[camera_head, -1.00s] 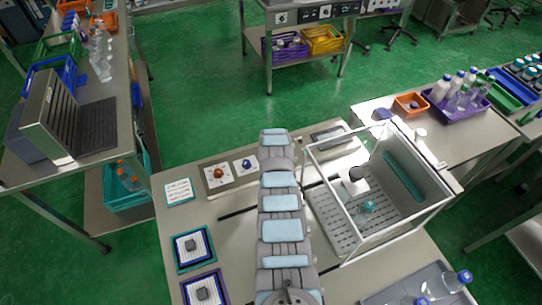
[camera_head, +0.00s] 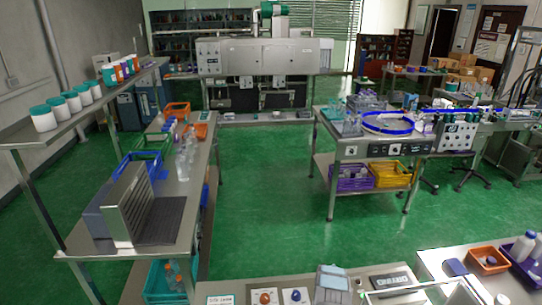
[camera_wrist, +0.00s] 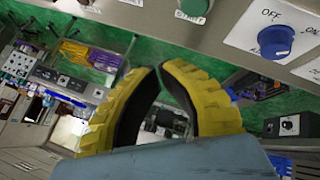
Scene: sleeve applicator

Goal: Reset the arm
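My gripper (camera_wrist: 160,70) shows in the wrist view with two yellow ribbed, black-lined fingers. Its fingertips meet or nearly meet, and nothing is held between them. A blue knob (camera_wrist: 275,42) on a white plate marked OFF is at the upper right, apart from the fingers. A green button (camera_wrist: 195,6) is cut off by the top edge. In the head view, only a pale blue and grey piece of my arm (camera_head: 332,283) shows at the bottom. My gripper cannot be made out there.
The near bench (camera_head: 235,291) carries a red button (camera_head: 265,297) and a blue knob (camera_head: 296,296). A shelved bench (camera_head: 190,215) stands at the left, and a table with purple (camera_head: 354,184) and yellow crates (camera_head: 390,174) stands behind. Green floor (camera_head: 265,200) is clear between them.

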